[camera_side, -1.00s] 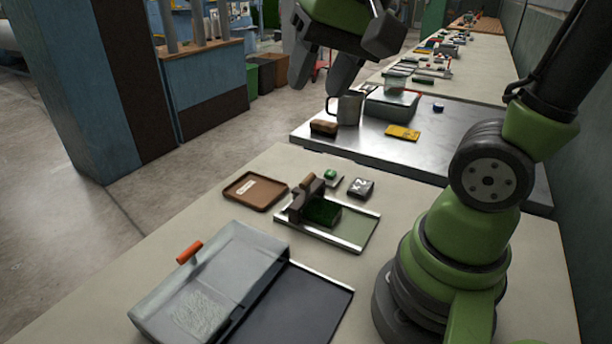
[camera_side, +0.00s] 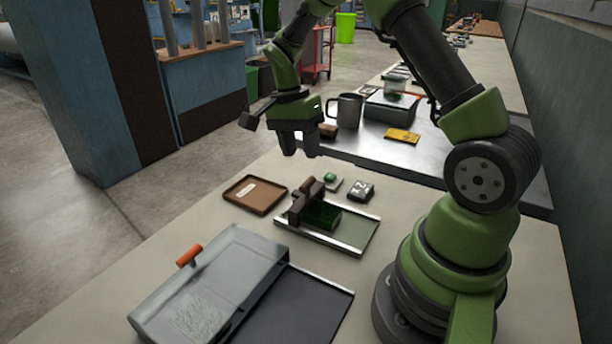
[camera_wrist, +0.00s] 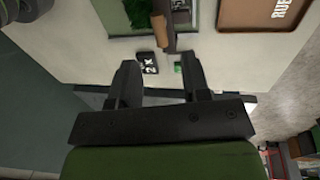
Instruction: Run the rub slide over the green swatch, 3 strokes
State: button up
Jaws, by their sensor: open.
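The green swatch (camera_side: 323,213) lies on a railed metal plate (camera_side: 355,233); it also shows at the top of the wrist view (camera_wrist: 138,12). The rub slide (camera_side: 305,202), a dark block with a brown handle, stands at the swatch's left end in the side view. In the wrist view the slide (camera_wrist: 160,28) is beside the swatch, partly cut off by the top edge. My gripper (camera_side: 300,152) points down, open and empty, above and beyond the slide. Its two fingers (camera_wrist: 158,72) are apart in the wrist view, with nothing between them.
A brown tray with a label (camera_side: 254,195) lies left of the plate. A black block marked with a 2 (camera_side: 361,191) and a green button (camera_side: 331,182) sit just behind it. A grey box with an orange handle (camera_side: 215,280) is at front left. A mug (camera_side: 347,111) stands behind.

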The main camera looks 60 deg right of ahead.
aim_at(307, 181)
jog(key=f, duration=0.3)
jog(key=s+f, duration=0.1)
jog(key=f, duration=0.2)
jog(key=shift+s+f, duration=0.15)
jog(key=shift+f, duration=0.15)
grip_shut()
